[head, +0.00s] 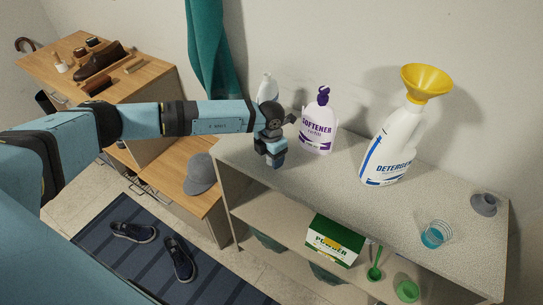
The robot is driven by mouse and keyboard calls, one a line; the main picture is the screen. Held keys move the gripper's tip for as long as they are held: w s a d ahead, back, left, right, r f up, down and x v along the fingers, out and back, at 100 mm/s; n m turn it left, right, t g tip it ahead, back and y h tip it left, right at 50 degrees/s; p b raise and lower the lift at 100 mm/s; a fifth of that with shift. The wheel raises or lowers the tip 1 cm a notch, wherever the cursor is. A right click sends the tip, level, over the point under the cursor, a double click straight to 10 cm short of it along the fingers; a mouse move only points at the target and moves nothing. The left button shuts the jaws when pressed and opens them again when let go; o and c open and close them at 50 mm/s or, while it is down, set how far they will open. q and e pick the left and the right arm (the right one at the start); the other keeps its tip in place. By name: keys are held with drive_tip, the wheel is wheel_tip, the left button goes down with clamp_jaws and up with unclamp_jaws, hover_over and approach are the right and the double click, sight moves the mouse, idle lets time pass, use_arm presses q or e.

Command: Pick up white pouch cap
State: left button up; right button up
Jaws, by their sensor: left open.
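A white pouch (316,130) with purple print reading "SOFTENER" stands upright on the speckled shelf top, near the wall. A purple cap (323,95) sits at its top. My left gripper (275,160) hangs pointing down at the left end of the shelf top, to the left of the pouch and lower in the picture. It is apart from the cap. It is open, and I see nothing between its fingers. My right gripper is not in view.
A white detergent bottle (393,147) with a yellow funnel (426,82) stands right of the pouch. Another white bottle (268,88) is partly hidden behind my left arm. A glass with blue liquid (434,235) and a grey object (484,204) are farther right. The shelf's (335,190) middle front is clear.

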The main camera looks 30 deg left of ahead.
use_arm(q)
drive_tip(key=shift+f, duration=0.35)
drive_tip(key=c, duration=1)
drive_tip(key=shift+r, duration=0.1)
